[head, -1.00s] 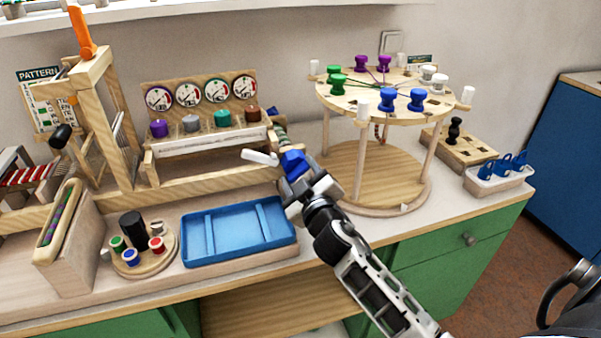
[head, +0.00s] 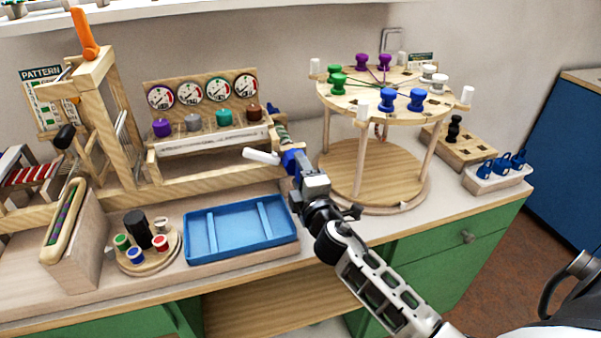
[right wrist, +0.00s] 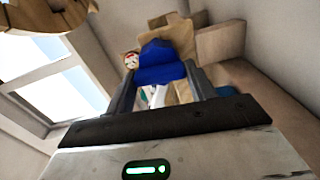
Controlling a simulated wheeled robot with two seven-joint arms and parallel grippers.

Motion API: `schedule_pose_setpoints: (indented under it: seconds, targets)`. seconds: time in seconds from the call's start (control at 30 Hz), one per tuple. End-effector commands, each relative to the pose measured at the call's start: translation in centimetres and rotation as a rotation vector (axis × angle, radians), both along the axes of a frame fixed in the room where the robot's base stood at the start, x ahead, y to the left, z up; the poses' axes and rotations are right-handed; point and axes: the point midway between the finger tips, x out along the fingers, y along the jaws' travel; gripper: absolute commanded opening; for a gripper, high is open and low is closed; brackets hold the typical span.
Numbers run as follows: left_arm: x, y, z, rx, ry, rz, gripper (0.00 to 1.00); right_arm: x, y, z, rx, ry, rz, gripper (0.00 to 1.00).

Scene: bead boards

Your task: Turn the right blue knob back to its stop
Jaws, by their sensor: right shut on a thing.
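The right blue knob (head: 291,160) sits at the right end of the wooden loom frame (head: 215,176), beside a white handle (head: 262,156). My right gripper (head: 296,172) reaches it from the front right and is shut on it. In the right wrist view the blue knob (right wrist: 160,62) lies between the two grey fingers of my right gripper (right wrist: 160,80). The fingers cover much of the knob in the head view. My left gripper is not in view.
A blue tray (head: 240,232) lies in front of the loom. A round braiding stand (head: 375,178) with coloured bobbins stands close to the right of my gripper. A disc of spools (head: 148,258) is at the left. The counter's front right is bare.

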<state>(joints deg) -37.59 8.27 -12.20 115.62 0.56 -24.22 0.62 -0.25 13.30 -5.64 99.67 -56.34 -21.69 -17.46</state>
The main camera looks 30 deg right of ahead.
Motion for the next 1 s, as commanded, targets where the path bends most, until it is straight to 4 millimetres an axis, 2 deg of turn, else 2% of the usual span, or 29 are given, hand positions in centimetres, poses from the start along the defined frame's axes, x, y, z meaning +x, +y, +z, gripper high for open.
schedule_pose_setpoints:
  seconds: [0.3,0.73,0.77,0.83,1.0]
  targets:
    - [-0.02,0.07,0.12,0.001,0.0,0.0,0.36,0.0,0.06,-0.06,-0.082,0.019,0.001,0.32]
    - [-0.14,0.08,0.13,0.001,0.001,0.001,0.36,-0.01,0.07,-0.09,-0.093,0.021,0.002,0.32]
    - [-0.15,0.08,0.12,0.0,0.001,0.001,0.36,-0.01,0.07,-0.09,-0.093,0.021,0.002,0.57]
    - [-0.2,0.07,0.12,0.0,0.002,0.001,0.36,-0.01,0.07,-0.09,-0.092,0.021,0.002,0.76]
    - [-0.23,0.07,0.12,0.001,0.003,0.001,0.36,0.0,0.04,-0.08,-0.09,0.021,0.001,0.76]
